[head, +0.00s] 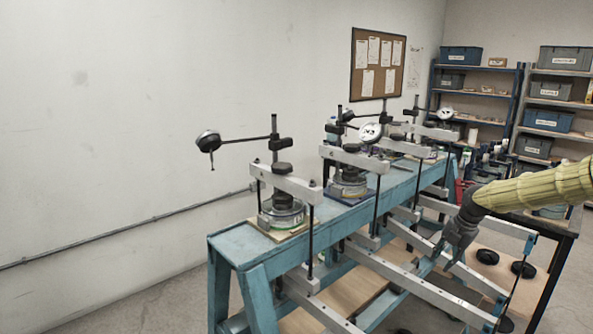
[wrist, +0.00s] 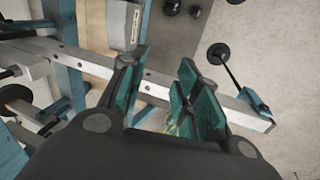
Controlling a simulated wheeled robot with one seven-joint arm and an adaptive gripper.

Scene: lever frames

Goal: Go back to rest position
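My gripper (head: 438,260) hangs at the end of my yellow-sleeved arm, at the right of the head view, by the grey lever bars of the blue bench frame. In the wrist view my gripper (wrist: 160,80) has its teal-padded fingers apart, with a clear gap between them. A grey lever bar (wrist: 155,84) with small holes runs across behind the fingers and shows through the gap. I cannot tell whether the fingers touch the bar. The fingers hold nothing that I can see.
The blue bench (head: 232,248) carries several presses with dial gauges (head: 371,132). Long lever bars (head: 390,270) stick out on its front side. Black round weights (head: 487,257) lie on a low board at right. Shelves with bins (head: 461,56) stand at the back. Floor at left is clear.

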